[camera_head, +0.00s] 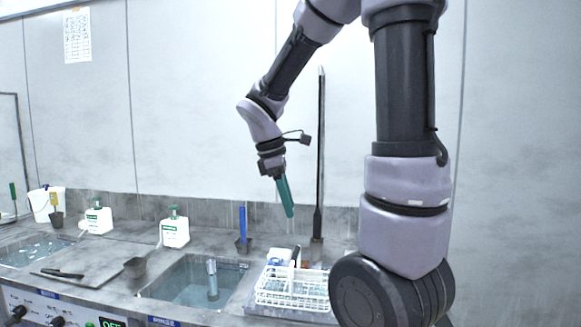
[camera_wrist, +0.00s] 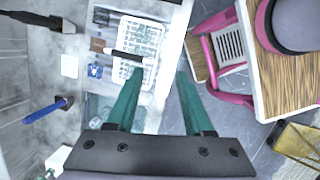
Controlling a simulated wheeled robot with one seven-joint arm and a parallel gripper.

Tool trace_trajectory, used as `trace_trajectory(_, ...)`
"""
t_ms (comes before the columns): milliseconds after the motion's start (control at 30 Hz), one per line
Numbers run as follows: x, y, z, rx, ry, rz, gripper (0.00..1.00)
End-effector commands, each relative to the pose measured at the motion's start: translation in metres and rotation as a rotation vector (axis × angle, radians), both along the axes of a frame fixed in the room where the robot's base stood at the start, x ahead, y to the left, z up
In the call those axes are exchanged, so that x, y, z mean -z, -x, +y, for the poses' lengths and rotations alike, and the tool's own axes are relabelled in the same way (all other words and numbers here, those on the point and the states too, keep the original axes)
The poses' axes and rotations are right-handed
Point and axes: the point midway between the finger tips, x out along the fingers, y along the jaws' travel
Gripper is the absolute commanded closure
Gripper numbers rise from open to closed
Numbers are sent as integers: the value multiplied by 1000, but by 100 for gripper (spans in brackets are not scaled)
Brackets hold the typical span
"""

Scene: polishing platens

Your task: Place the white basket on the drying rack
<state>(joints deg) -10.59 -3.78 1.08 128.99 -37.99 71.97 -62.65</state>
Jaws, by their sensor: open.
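The white basket (camera_head: 292,288) is an open wire-sided tray on the counter, right of the sink, with pale blue-green contents. It also shows in the wrist view (camera_wrist: 153,32), at the top centre, with a dark bar across it. My gripper (camera_head: 287,205) has teal fingers pointing down and hangs in the air above the counter, apart from the basket. In the wrist view my gripper (camera_wrist: 160,72) has its fingers spread with nothing between them. I cannot pick out a separate drying rack in either view. My arm hides the counter right of the basket.
A water-filled sink (camera_head: 183,292) lies left of the basket. A blue-handled tool (camera_head: 243,224) and a tall dark pole (camera_head: 319,150) stand behind it. White bottles (camera_head: 175,232) stand along the back. The wrist view shows a pink-framed chair (camera_wrist: 207,48) and a wood-topped table (camera_wrist: 290,85) at right.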

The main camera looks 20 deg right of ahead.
Motion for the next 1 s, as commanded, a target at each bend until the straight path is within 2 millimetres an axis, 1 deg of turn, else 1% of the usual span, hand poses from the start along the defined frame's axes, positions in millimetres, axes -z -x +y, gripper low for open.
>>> trace_trajectory(33, -15, 12, 1, 141, -64, -96, 48)
trace_trajectory(200, -52, 45, 12, 637, -314, -358, 48)
trace_trajectory(300, -72, 61, 18, 907, -474, -471, 48)
trace_trajectory(400, -88, 74, 24, 1127, -619, -544, 48)
trace_trajectory(500, -98, 82, 27, 1278, -727, -581, 48)
trace_trajectory(600, -104, 86, 29, 1362, -790, -597, 48)
trace_trajectory(667, -105, 88, 30, 1385, -807, -599, 48)
trace_trajectory(1000, -106, 87, 30, 1392, -810, -598, 48)
